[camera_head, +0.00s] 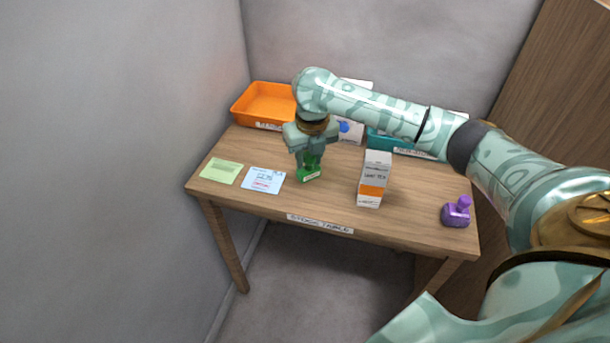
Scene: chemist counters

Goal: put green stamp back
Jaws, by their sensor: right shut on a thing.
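The green stamp (309,174) is upright at the middle left of the wooden table (335,191). My right gripper (309,157) points down and is shut on the stamp's upper part. The stamp's base is at the table top; I cannot tell whether it touches. My left gripper is not in view.
A white and orange box (373,180) stands right of the stamp. A purple stamp (457,212) is near the right edge. A green note (222,171) and a white-blue card (263,180) lie left. An orange tray (262,104) and a teal tray (380,139) are behind.

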